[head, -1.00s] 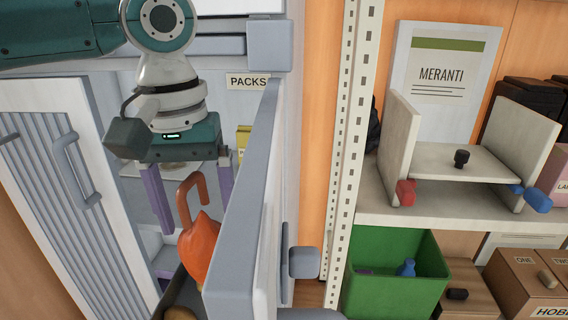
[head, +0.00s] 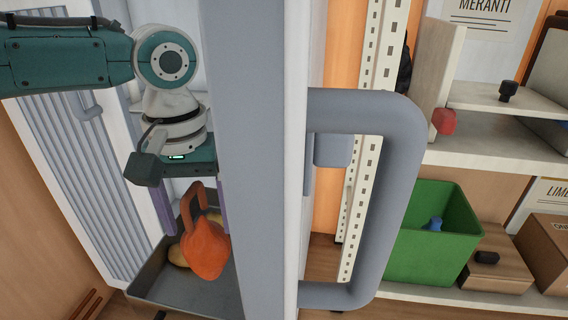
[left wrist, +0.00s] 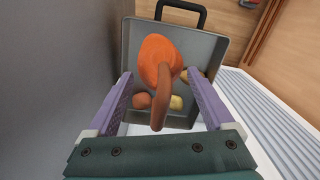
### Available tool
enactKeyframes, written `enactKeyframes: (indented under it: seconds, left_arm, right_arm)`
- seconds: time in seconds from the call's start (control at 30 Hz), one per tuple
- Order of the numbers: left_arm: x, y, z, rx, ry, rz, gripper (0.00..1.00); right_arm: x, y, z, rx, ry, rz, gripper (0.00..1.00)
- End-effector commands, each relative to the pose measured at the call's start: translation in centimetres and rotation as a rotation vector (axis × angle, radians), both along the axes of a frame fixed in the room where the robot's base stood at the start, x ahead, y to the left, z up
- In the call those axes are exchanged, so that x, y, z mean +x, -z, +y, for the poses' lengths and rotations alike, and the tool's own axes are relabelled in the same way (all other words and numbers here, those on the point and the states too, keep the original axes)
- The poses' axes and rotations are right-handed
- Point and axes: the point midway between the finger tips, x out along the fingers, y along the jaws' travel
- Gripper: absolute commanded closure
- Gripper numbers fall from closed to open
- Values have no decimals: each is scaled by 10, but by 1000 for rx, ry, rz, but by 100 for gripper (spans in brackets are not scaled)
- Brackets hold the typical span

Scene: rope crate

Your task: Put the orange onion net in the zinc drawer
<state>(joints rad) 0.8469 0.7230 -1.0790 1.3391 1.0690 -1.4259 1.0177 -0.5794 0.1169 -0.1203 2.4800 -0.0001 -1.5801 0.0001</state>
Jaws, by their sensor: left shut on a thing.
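The orange onion net (head: 207,250) has a brown-orange loop on top and hangs between the fingers of my left gripper (head: 196,222). In the left wrist view the net (left wrist: 158,58) shows between the two purple fingers (left wrist: 158,85), with its loop towards the palm. The gripper is shut on the net. Below is an open grey metal drawer (head: 152,292), apparently the zinc one, with several potatoes in it. In the left wrist view the drawer (left wrist: 215,42) has a black handle. The net is over the drawer; its height above the bottom is unclear. My right gripper is not in view.
A grey door or panel (head: 255,130) with a big handle (head: 385,200) stands close right of my left gripper. A ribbed white door (head: 70,180) is at the left. A green bin (head: 440,215) and a cardboard box (head: 560,255) are on shelves at the right.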

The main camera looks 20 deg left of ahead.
Motion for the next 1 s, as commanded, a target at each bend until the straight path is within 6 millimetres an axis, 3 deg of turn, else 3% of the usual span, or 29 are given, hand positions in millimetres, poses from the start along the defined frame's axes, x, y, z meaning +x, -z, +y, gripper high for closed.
enactKeyframes:
  seconds: [0.13,0.3,1.0]
  left_arm:
    - [-1,-5,-1,-2,0,1,96]
    - [-1,24,-1,-2,-1,1,96]
    - [0,112,-1,-1,0,0,96]
  right_arm:
    - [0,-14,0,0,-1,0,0]
    - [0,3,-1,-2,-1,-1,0]
    - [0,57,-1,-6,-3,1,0]
